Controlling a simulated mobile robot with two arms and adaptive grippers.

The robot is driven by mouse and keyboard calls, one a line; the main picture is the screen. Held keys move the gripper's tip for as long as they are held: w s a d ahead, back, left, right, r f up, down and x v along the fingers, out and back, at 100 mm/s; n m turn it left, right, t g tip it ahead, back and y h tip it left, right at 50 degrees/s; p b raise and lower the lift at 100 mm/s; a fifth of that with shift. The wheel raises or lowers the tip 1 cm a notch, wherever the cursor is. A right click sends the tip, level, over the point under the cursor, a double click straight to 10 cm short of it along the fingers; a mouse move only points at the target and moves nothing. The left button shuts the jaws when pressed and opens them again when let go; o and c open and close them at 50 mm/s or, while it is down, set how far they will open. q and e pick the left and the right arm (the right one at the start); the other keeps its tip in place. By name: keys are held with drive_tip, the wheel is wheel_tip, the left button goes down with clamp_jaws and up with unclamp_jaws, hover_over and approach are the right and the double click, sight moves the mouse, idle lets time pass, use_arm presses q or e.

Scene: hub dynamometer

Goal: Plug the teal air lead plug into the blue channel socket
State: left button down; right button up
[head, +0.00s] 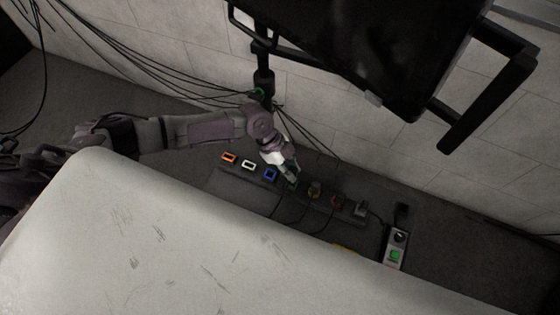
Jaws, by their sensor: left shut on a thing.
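The blue channel socket (270,174) is a small blue-rimmed block in a row on a dark strip on the floor, at the middle of the head view. The plug is mostly hidden by the fingers and too small to make out clearly. The gripper appears beside the blue socket, not over its opening. I cannot tell its height above the strip. My right gripper is not in view.
Orange (229,158) and white (249,165) sockets sit left of the blue one. A box with a green button (395,255) lies farther right. A pale scratched surface (150,240) fills the foreground; a black screen (380,50) hangs above.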

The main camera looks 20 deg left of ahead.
use_arm(q)
drive_tip(key=s+p, duration=0.4)
drive_tip(key=s, duration=0.4)
idle(0.7)
drive_tip(key=shift+a, duration=0.15)
drive_tip(key=a+b, duration=0.2)
drive_tip(key=a, duration=0.5)
drive_tip(key=shift+a, duration=0.2)
idle(0.6)
drive_tip(key=shift+w, duration=0.15)
drive_tip(key=shift+w+d+f+b, duration=0.1)
drive_tip(key=shift+w+b, duration=2.1)
drive_tip(key=shift+w, duration=1.05)
drive_tip(key=shift+w+b, duration=0.35)
drive_tip(key=shift+w, duration=0.35)
